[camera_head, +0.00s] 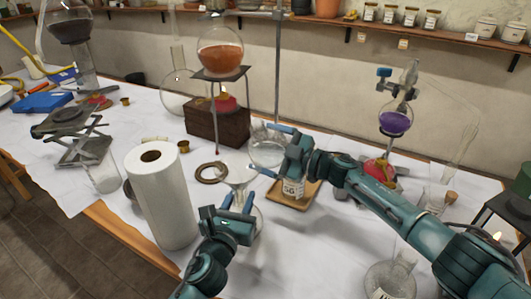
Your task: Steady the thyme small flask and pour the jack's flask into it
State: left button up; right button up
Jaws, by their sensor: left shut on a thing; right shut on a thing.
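My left gripper (237,203) is shut around a small clear glass flask (257,219), taken as the thyme small flask, standing on the white cloth. A clear glass funnel (239,173) sits at its top. My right gripper (273,150) is shut on a round clear glass flask (262,155), taken as the jack's flask, beyond and to the right of the funnel. It looks roughly upright; its contents are hard to tell. The gripper hides its right side. The lab jack (72,140) stands at the left with nothing on its top plate but a dark disc.
A paper towel roll (160,200) stands left of my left gripper. A wooden block (217,124) and a tripod with an orange flask (221,57) are behind. A purple flask (395,122) is at right.

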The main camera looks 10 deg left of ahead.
aim_at(273, 133)
jog(key=shift+w+r+n, duration=0.25)
jog(key=shift+r+n, duration=0.2)
jog(key=shift+n, duration=0.55)
jog(key=r+n, duration=0.1)
jog(key=n, duration=0.1)
jog(key=shift+s+r+n, duration=0.1)
jog(key=shift+r+n, duration=0.1)
jog(key=shift+n, duration=0.2)
jog(key=shift+s+r+n, duration=0.3)
jog(key=shift+r+n, duration=0.35)
jog(key=shift+n, duration=0.35)
jog(key=shift+r+n, duration=0.7)
jog(key=shift+n, duration=0.4)
jog(key=shift+a+r+n, duration=0.1)
jog(key=shift+r+n, duration=0.6)
jog(key=shift+n, duration=0.4)
jog(key=shift+s+r+n, duration=0.25)
jog(key=shift+r+n, duration=0.95)
jog(key=shift+r, duration=0.05)
dwell(1.9)
